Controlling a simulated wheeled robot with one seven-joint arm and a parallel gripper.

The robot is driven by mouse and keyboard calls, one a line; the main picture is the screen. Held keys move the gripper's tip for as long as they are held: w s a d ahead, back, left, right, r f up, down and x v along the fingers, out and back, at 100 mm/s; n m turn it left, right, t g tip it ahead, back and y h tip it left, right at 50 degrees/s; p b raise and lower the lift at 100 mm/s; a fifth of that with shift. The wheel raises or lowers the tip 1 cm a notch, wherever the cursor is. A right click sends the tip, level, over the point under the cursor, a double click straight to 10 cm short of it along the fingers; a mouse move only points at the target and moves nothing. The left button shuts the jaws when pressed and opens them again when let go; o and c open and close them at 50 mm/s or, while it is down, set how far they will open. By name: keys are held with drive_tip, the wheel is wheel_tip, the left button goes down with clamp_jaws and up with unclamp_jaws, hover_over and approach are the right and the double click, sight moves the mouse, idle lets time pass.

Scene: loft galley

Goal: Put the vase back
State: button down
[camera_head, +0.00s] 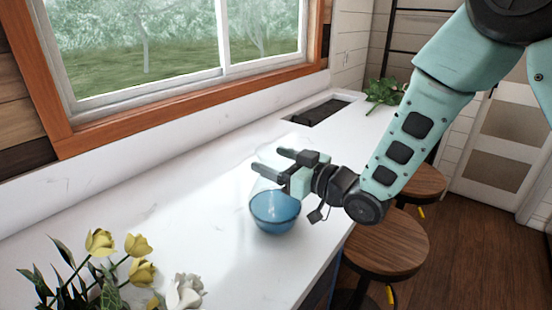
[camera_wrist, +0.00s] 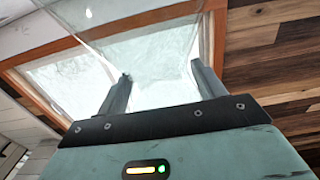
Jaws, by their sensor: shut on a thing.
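The vase (camera_head: 267,152) looks like clear, nearly colourless glass, faint against the white counter in the head view. My gripper (camera_head: 272,162) is shut on it, with the two dark fingers reaching left across the glass. In the wrist view the see-through vase (camera_wrist: 150,58) spreads out between and beyond the fingers of my gripper (camera_wrist: 161,73). Its full outline is hard to make out, and I cannot tell whether its base touches the counter.
A blue bowl (camera_head: 275,212) stands on the white counter (camera_head: 200,215) just below my gripper in the picture. Yellow flowers (camera_head: 140,246) and a white ornament (camera_head: 184,291) are at front left. A sink (camera_head: 318,112) and green plant (camera_head: 383,92) lie farther back. Wooden stools (camera_head: 385,243) stand right.

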drive_tip(key=shift+f+b, duration=0.1)
drive_tip(key=shift+b, duration=0.2)
drive_tip(key=shift+c, duration=1)
unclamp_jaws()
drive_tip(key=shift+d, duration=0.15)
drive_tip(key=b+v, duration=0.5)
drive_tip(key=v, duration=0.7)
wheel_tip(320, 180, down, 5)
drive_tip(key=s+m+g+h, duration=0.1)
drive_tip(key=s+g+h, duration=0.1)
drive_tip(key=h, duration=0.4)
drive_tip(key=s+d+f+g+h, duration=0.1)
drive_tip(key=s+d+g+h, duration=0.1)
drive_tip(key=s, duration=0.8)
drive_tip(key=s+d+f+m+g+h, duration=0.1)
drive_tip(key=s+g+h, duration=0.4)
drive_tip(key=s, duration=0.6)
drive_tip(key=shift+s+d+f+m+g+h, duration=0.3)
drive_tip(key=shift+d+g, duration=0.2)
drive_tip(key=shift+g, duration=0.5)
